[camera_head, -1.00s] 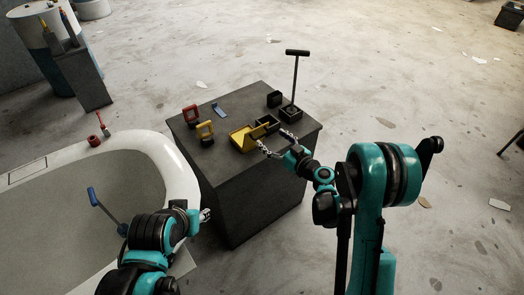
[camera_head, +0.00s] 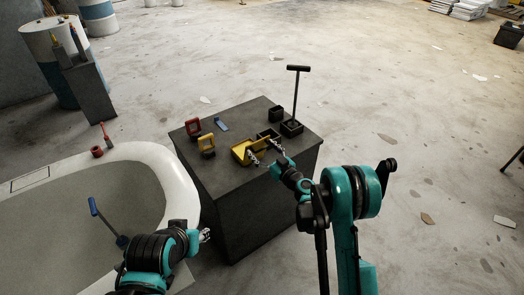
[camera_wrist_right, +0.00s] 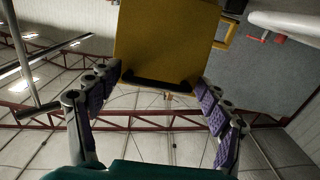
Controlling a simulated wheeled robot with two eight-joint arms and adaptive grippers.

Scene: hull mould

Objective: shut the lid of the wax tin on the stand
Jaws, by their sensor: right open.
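The yellow wax tin (camera_head: 240,152) sits on top of the dark stand (camera_head: 232,185), toward its front right. A flat yellow panel with a dark lower edge, which looks like the tin's lid (camera_wrist_right: 165,40), fills the upper middle of the right wrist view. My right gripper (camera_head: 262,151) is open at the tin's right side; its fingers partly cover the tin. In the right wrist view its fingers (camera_wrist_right: 158,78) stand apart on either side of the panel's lower edge. The lid's exact angle is hard to tell. My left gripper (camera_head: 205,236) is left of the stand, its jaws too small to read.
On the stand are a red-framed block (camera_head: 193,127), a yellow-framed block (camera_head: 207,145), a blue item (camera_head: 222,125), dark boxes and a tall T-handled tool (camera_head: 296,90) behind my right gripper. The white hull mould (camera_head: 165,160) lies close on the left. Floor right of the stand is clear.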

